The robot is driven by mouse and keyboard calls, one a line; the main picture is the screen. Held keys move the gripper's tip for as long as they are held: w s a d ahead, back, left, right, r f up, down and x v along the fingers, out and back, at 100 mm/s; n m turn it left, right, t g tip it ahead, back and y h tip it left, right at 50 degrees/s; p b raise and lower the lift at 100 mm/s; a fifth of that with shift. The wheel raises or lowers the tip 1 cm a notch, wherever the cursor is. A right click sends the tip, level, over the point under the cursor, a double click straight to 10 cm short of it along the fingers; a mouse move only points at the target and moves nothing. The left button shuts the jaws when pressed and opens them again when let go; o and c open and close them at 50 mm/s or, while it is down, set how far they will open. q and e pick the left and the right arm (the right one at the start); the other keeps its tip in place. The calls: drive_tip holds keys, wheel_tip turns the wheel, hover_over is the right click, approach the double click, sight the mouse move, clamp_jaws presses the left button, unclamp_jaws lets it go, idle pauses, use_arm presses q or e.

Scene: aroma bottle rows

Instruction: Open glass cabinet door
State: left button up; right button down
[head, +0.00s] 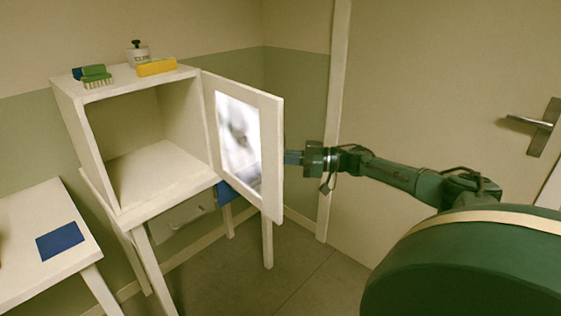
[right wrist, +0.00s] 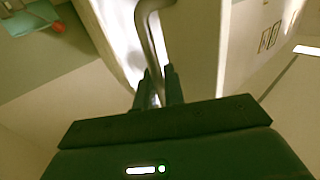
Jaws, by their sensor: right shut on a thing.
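The white cabinet (head: 188,78) stands on legs, and its inside is empty where I can see it. Its glass door (head: 271,150) is swung wide open to the right, with a bright glass pane (head: 238,140) in a cream frame. My right gripper (head: 288,157) is at the outer face of the door, near its free edge, and the fingertips are partly hidden behind it. In the right wrist view its two fingers (right wrist: 160,85) are shut on the bent metal door handle (right wrist: 152,35). My left gripper is not in view.
On top of the cabinet are a green brush (head: 95,76), a yellow block (head: 156,67) and a jar with a dark knob (head: 138,52). A table (head: 30,211) with a blue mat (head: 60,241) stands at left. A room door with a lever handle (head: 530,123) is at right.

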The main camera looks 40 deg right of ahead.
drive_tip(key=shift+w+d, duration=0.1)
drive_tip(key=shift+d, duration=0.25)
drive_tip(key=c, duration=1.6)
unclamp_jaws()
drive_tip(key=shift+o, duration=0.2)
drive_tip(key=b+v, duration=0.1)
drive_tip(key=v, duration=1.2)
